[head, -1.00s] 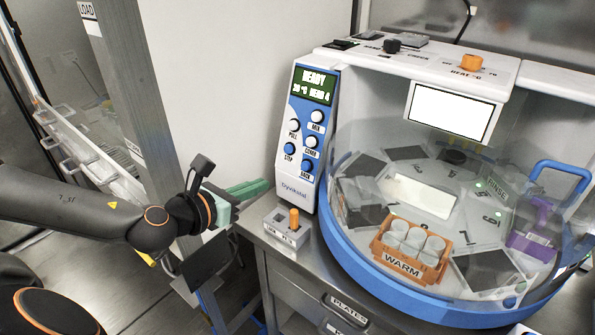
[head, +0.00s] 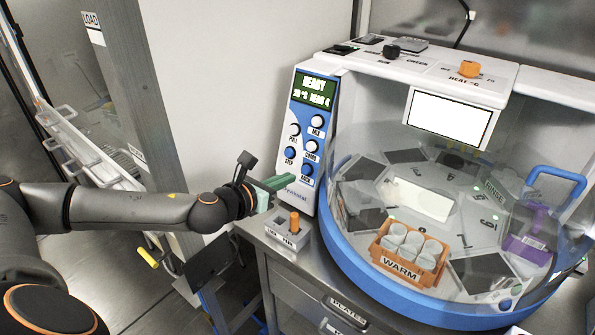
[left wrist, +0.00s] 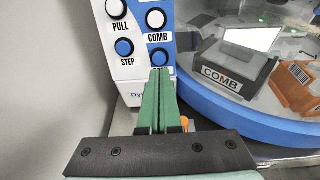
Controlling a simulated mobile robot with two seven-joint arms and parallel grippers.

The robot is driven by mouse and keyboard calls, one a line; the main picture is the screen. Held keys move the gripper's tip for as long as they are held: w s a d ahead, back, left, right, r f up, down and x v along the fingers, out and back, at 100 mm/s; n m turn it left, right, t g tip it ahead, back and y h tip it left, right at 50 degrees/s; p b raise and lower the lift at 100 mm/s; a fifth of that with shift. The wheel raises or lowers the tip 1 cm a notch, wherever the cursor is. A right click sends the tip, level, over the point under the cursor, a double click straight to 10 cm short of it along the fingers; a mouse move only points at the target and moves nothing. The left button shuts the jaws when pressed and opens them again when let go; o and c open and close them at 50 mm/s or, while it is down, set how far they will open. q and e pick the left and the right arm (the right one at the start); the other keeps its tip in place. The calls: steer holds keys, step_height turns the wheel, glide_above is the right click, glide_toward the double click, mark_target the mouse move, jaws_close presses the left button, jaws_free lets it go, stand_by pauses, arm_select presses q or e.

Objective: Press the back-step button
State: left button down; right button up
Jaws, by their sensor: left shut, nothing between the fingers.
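The control panel (head: 310,132) of the white and blue machine has several round buttons. The blue back-step button (head: 307,170), labelled BACK, is at the lower right of the group. It also shows in the left wrist view (left wrist: 160,56), just beyond the fingertips, which cover much of its label. My left gripper (head: 304,184) has green fingers, shut and empty, pointing at the lower panel just below that button. In the left wrist view the fingertips (left wrist: 160,73) line up under it; I cannot tell whether they touch the panel. My right gripper is out of view.
A small grey block with an orange peg (head: 294,222) stands on the bench below my gripper. The clear-covered carousel with an orange WARM rack (head: 401,270) is to the right. A grey post (head: 134,110) stands at the left.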

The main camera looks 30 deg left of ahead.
mark_target(305, 171)
arm_select(q)
steer(key=shift+x, duration=2.6)
